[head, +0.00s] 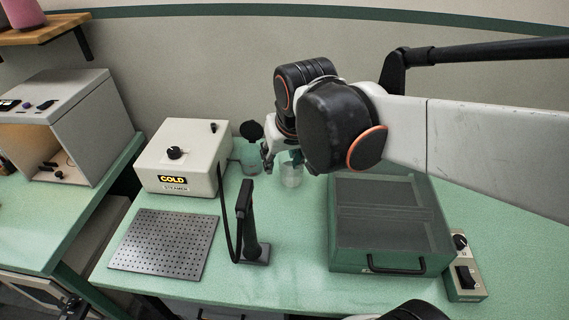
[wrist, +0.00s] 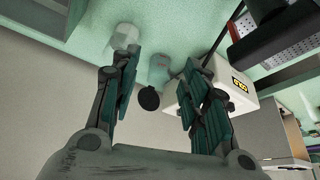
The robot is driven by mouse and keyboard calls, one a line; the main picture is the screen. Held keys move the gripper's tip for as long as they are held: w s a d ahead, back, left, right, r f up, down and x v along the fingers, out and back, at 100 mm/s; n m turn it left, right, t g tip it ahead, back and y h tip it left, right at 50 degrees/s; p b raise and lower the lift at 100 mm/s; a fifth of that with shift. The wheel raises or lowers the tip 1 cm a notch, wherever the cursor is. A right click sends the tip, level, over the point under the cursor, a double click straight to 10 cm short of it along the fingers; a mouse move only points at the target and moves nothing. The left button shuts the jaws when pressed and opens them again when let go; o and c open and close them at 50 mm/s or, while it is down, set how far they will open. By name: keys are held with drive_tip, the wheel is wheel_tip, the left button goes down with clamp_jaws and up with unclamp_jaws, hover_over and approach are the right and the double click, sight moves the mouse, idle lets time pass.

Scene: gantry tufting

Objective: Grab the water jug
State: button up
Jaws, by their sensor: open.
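Two small clear vessels stand on the green bench. One (head: 247,158), with a round black piece (head: 251,130) at its top, is beside the white steamer box; in the wrist view this vessel (wrist: 159,72) shows between my fingers, beyond the tips. The other, a clear cup-like vessel (head: 291,176), is partly behind my gripper; it also shows in the wrist view (wrist: 125,36), past the left finger. I cannot tell for certain which is the water jug. My gripper (head: 280,160) is open and empty above and near both vessels; its green-padded fingers (wrist: 160,75) are spread apart.
The steamer box (head: 182,158) marked COLD stands left. A black upright wand (head: 246,222) with a cable and a perforated plate (head: 165,243) are in front. A green glass-topped case (head: 390,262) and a switch box (head: 465,268) stand right. The wall is close behind.

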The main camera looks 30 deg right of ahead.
drive_tip(key=w+d+f+m+g, duration=0.1)
drive_tip(key=w+d+m+g, duration=0.15)
drive_tip(key=w, duration=0.25)
drive_tip(key=m+g+p, duration=0.2)
drive_tip(key=g+p, duration=0.1)
hover_over(290, 177)
drive_tip(key=s, duration=0.1)
wheel_tip(290, 177, down, 6)
drive_tip(key=shift+t+y, duration=0.25)
drive_tip(key=shift+y, duration=0.05)
drive_tip(key=f+b, duration=0.1)
drive_tip(key=f, duration=0.3)
drive_tip(key=f+b, duration=0.2)
drive_tip(key=f, duration=0.2)
drive_tip(key=w+f+b, duration=0.1)
drive_tip(key=f+b, duration=0.1)
drive_tip(key=f, duration=0.2)
drive_tip(key=shift+w+f, duration=0.1)
drive_tip(key=shift+f, duration=0.6)
clamp_jaws()
